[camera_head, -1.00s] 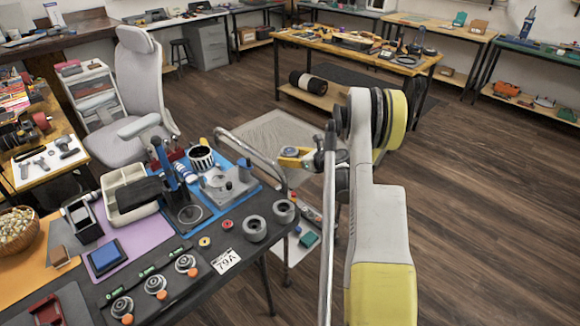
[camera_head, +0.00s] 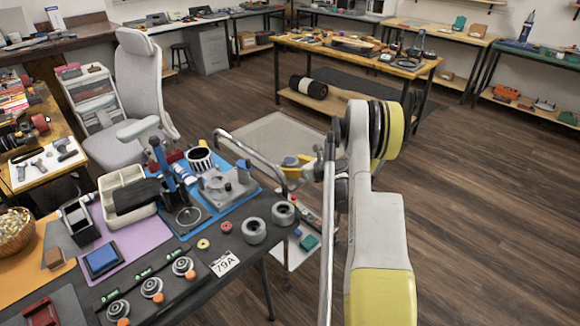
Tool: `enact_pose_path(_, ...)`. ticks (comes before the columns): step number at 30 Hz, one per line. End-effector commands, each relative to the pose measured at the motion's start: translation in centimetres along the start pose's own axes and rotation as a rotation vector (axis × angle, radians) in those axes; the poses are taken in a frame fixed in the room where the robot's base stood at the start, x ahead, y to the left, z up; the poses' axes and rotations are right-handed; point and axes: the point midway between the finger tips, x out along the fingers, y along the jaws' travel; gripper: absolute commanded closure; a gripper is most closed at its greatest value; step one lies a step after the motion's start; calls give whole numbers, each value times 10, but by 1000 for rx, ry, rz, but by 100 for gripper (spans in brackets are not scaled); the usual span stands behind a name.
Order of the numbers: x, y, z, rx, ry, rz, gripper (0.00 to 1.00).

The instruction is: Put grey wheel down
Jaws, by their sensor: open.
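Two grey wheels lie flat at the right end of the dark workbench: one (camera_head: 254,231) near the front edge and one (camera_head: 283,213) behind it to the right, close to the corner. They sit side by side. My gripper (camera_head: 290,164) shows small, with yellow and grey parts, above and behind the wheels in the picture. It is apart from both wheels and is open. No wheel shows in it. Its fingertips are too small to make out, and my arm and the metal rail partly cover that area.
The workbench (camera_head: 190,258) also holds a grey fixture (camera_head: 226,182) on a blue mat, a cream bin (camera_head: 122,177) and several round parts with orange knobs. A curved metal rail (camera_head: 250,152) stands near my gripper. A low shelf with small parts (camera_head: 300,238) is right of the bench.

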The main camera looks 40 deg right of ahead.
Motion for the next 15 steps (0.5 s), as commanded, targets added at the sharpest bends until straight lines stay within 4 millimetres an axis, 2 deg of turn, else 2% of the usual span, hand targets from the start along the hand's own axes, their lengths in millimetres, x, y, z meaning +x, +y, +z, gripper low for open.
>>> enact_pose_path(5, -23, -1, 4, 2, 0, -3, 20)
enact_pose_path(15, -97, -1, 5, 1, 0, -2, 20)
